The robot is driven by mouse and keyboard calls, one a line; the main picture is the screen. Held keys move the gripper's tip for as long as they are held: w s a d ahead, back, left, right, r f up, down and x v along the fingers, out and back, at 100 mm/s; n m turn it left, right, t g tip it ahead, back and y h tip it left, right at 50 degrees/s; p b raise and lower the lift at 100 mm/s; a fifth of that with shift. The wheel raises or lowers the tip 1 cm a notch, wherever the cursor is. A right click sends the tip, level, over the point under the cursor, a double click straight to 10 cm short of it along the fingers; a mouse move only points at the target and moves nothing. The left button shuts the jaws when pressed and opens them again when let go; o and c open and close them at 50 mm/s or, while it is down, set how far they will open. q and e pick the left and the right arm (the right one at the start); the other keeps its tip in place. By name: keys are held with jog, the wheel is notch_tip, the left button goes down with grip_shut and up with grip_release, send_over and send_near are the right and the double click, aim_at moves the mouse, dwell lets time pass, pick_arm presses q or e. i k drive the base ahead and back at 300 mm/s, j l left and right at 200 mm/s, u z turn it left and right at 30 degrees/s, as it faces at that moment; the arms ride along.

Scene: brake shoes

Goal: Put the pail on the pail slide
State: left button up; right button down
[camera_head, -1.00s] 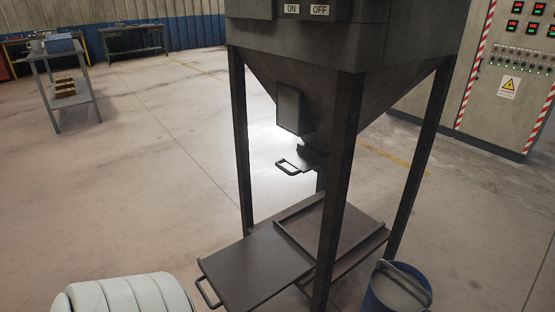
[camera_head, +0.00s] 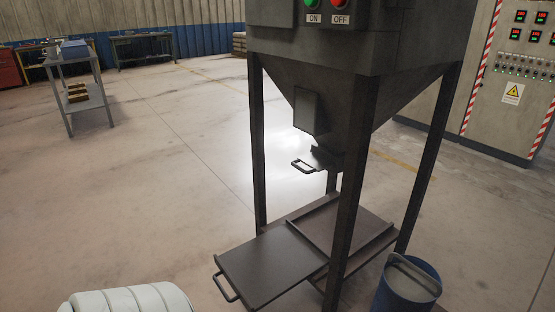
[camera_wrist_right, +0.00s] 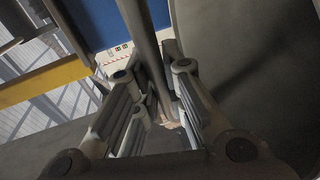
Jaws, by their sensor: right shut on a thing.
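The blue pail (camera_head: 390,295), with a grey bail handle across its top, stands out at the lower right of the head view, right of the hopper frame. Its bottom is cut off, so I cannot tell if it hangs free. In the right wrist view my right gripper (camera_wrist_right: 160,95) is shut on a grey bar, which looks like the pail handle (camera_wrist_right: 142,35). The pail slide (camera_head: 265,263) is a flat dark plate with a loop handle, drawn out to the left at the hopper's base. My left gripper is out of view.
The dark hopper (camera_head: 345,85) stands on several legs, with a front leg (camera_head: 348,215) between pail and slide. A small handled gate (camera_head: 322,158) sits under its spout. A control cabinet (camera_head: 505,95) stands behind right. Floor at left is open.

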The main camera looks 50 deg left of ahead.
aim_at(279, 256)
jog(key=u, duration=1.85)
jog(key=i+l+u, duration=0.1)
jog(key=i, duration=0.35)
jog(key=i+l+u, duration=0.15)
jog(key=i+l, duration=0.15)
jog(key=i, duration=0.15)
jog(key=i+l+u, duration=0.1)
jog(key=i+l, duration=0.2)
jog(key=i, duration=0.1)
